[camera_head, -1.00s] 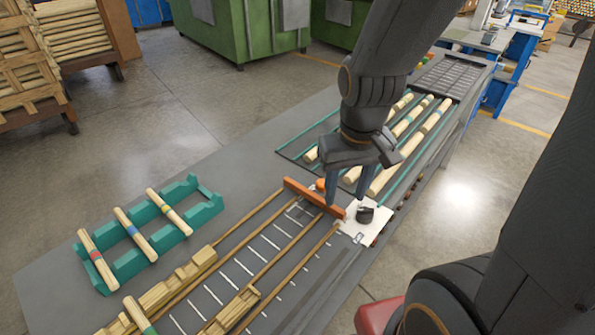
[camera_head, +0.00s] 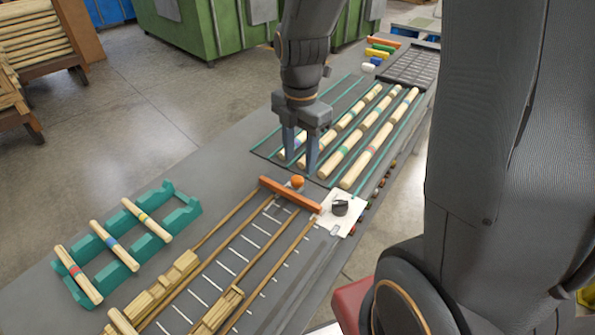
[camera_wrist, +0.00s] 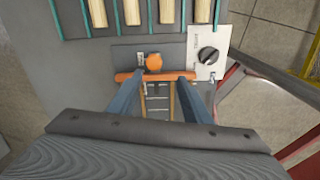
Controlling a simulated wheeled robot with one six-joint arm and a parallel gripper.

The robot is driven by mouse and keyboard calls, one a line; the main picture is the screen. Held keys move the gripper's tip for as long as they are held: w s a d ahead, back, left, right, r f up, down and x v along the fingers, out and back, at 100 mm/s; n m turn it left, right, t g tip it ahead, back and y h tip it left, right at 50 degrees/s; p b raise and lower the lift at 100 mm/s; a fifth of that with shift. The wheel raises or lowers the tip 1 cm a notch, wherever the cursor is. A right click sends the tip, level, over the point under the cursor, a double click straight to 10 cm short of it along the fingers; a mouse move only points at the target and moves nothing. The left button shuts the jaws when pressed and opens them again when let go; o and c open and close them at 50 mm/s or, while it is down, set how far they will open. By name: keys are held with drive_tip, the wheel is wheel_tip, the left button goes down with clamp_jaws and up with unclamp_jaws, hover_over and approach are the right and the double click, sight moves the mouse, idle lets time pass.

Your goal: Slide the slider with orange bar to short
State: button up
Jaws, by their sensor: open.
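The orange bar (camera_head: 288,194) lies across the far end of the wooden rails, with white scale marks between the rails. A round orange knob (camera_head: 297,181) stands just behind it. In the wrist view the bar (camera_wrist: 160,76) runs side to side near the fingertips, with the knob (camera_wrist: 154,62) just beyond. My gripper (camera_head: 301,166) is open and empty, fingers pointing down above the area around the bar and knob. In the wrist view my gripper (camera_wrist: 161,78) has its fingers spread apart. I cannot tell whether they touch the bar. Any position label is too small to read.
A white plate with a black dial (camera_head: 340,208) stands right of the bar. Turned wooden pieces (camera_head: 345,145) lie in the rack behind. Stepped wooden blocks (camera_head: 165,280) lie along the rails. A teal rack (camera_head: 175,220) holding striped spindles stands at left.

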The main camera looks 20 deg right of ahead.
sight(297, 178)
drive_tip(key=n, duration=0.1)
drive_tip(key=w+n, duration=0.1)
drive_tip(key=n, duration=0.3)
drive_tip(key=shift+w+r, duration=0.2)
drive_tip(key=shift+w, duration=0.05)
drive_tip(key=shift+f, duration=0.15)
drive_tip(key=shift+f+p, duration=0.9)
drive_tip(key=shift+f, duration=2.9)
clamp_jaws()
